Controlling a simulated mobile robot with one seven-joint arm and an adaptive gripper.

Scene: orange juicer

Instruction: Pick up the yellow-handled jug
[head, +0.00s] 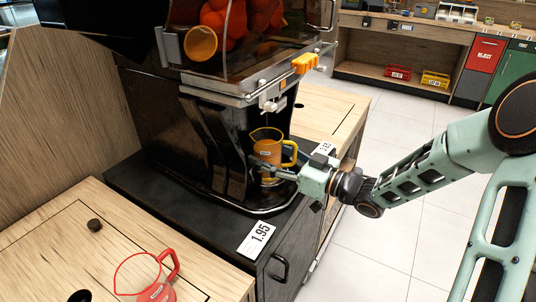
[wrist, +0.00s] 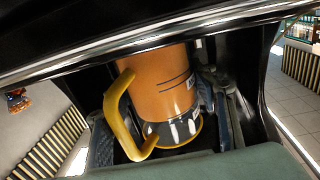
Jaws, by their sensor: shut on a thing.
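The yellow-handled jug (head: 267,150) stands upright under the spout of the black juicer (head: 215,140) and looks filled with orange. Its handle faces right in the head view. My gripper (head: 270,170) reaches in from the right and is shut on the jug's lower body. In the wrist view the orange jug (wrist: 160,85) sits between my fingers, with its yellow handle (wrist: 118,110) at the left. Part of the jug's lower side is hidden by my gripper, and I cannot tell if its base touches the juicer's tray.
A red-handled jug (head: 150,278) stands on the wooden counter (head: 50,240) at the lower left. A price card (head: 257,237) lies at the black base's front edge. Oranges (head: 230,20) fill the juicer's top. The tiled floor (head: 400,150) on the right is open.

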